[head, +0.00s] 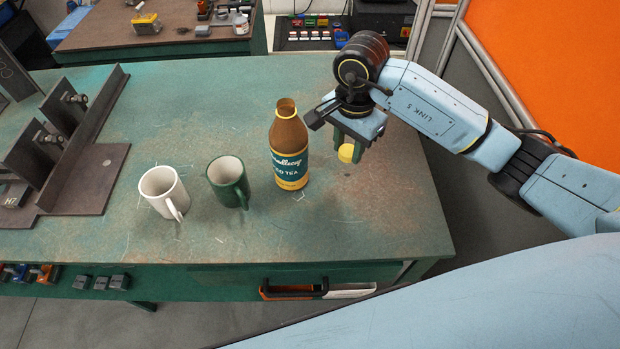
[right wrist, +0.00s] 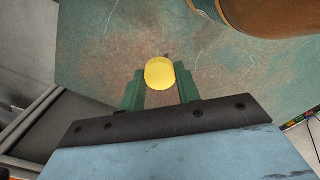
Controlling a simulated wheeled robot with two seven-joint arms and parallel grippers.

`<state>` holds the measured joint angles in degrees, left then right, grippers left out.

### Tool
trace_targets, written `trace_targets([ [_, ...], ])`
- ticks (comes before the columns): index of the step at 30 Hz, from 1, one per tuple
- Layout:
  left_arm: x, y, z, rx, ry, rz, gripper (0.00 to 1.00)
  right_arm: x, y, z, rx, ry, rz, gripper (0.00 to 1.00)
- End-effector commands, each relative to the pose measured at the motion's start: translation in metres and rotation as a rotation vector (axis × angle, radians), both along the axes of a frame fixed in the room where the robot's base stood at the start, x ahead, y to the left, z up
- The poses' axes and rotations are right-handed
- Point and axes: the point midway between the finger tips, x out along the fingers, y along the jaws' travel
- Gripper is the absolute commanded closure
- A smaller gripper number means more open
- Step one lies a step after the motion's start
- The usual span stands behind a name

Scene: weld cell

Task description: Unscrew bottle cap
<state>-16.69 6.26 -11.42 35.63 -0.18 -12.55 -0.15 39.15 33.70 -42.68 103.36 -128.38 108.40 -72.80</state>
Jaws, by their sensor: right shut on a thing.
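A brown iced tea bottle (head: 289,150) with a green and yellow label stands upright on the green table, its neck open and bare. My right gripper (head: 346,148) is shut on a yellow cap (head: 350,153), just right of the bottle and apart from it. In the right wrist view the cap (right wrist: 160,74) sits between the green fingertips (right wrist: 160,88), with the bottle (right wrist: 265,15) partly in view at the top right. My left gripper does not show.
A white mug (head: 160,190) and a green mug (head: 229,181) stand left of the bottle. Steel angle fixtures (head: 75,140) fill the table's left end. The table (head: 380,215) is clear in front of and right of the bottle. An orange panel (head: 560,60) stands at right.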

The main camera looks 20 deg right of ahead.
Motion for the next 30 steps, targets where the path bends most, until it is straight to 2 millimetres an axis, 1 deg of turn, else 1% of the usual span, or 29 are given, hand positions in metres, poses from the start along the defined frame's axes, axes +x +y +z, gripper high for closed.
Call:
trace_targets([
  [6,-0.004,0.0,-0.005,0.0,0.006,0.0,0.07,-0.001,0.001,-0.04,0.002,0.007,0.0,0.95],
  [9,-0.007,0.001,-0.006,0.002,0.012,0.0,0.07,-0.001,0.001,-0.054,0.002,0.005,0.001,0.95],
  [14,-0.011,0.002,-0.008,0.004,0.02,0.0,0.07,0.0,0.0,-0.065,0.002,0.003,0.003,0.95],
  [21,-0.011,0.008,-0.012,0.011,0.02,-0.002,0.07,-0.001,0.001,-0.096,0.002,0.005,0.003,0.95],
  [30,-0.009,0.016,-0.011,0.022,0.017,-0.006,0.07,0.0,0.0,-0.098,0.0,0.001,0.005,0.95],
])
